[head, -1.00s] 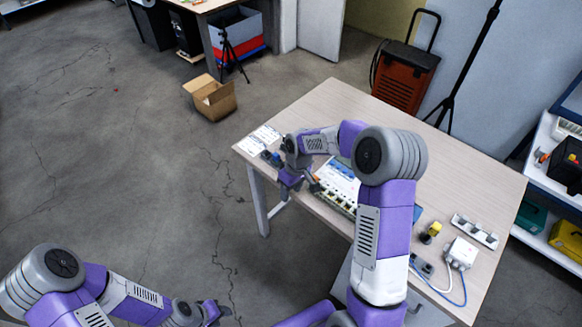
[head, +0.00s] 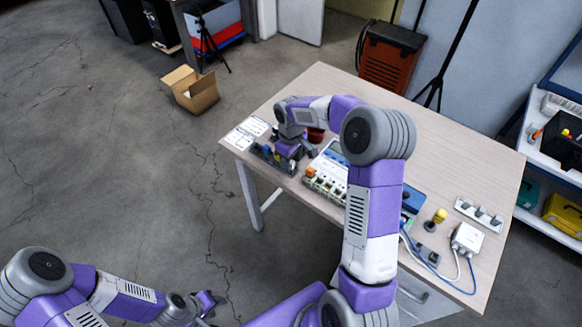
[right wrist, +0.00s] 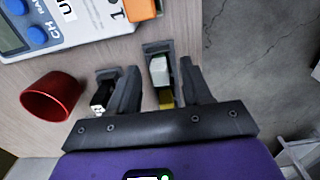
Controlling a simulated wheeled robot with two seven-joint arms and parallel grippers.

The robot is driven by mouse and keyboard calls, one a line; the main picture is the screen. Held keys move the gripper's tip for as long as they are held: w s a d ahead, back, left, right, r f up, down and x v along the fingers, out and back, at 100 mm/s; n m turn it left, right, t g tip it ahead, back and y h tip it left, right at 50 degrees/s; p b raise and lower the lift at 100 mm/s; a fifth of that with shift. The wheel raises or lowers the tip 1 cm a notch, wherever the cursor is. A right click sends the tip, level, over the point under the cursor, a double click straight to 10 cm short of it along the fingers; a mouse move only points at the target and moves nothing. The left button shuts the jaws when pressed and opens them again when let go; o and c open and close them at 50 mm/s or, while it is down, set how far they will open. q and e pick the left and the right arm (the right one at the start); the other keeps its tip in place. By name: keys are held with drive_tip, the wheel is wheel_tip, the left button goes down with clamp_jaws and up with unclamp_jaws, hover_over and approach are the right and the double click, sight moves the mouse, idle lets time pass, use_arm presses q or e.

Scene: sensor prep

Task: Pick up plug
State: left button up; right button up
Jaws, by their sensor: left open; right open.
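My right gripper (head: 289,158) is low over the left end of the table, at the dark plug holders (head: 266,153). In the right wrist view its open fingers (right wrist: 159,76) stand on either side of a plug with a pale, greenish-white body (right wrist: 160,71) and a yellow end, seated in a dark holder. I cannot tell whether the fingers touch it. A second plug, black with a white end (right wrist: 101,98), sits in another holder left of the left finger. My left gripper (head: 210,302) is open and empty, low over the floor, away from the table.
A red cup (right wrist: 52,97) stands left of the holders. A meter with blue buttons (right wrist: 38,22) and an orange block (right wrist: 142,9) lie close by. A power strip (head: 480,212), yellow item (head: 440,215) and white box (head: 466,238) with cables are at the table's right.

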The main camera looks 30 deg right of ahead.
clamp_jaws()
drive_tip(key=shift+r, duration=0.1)
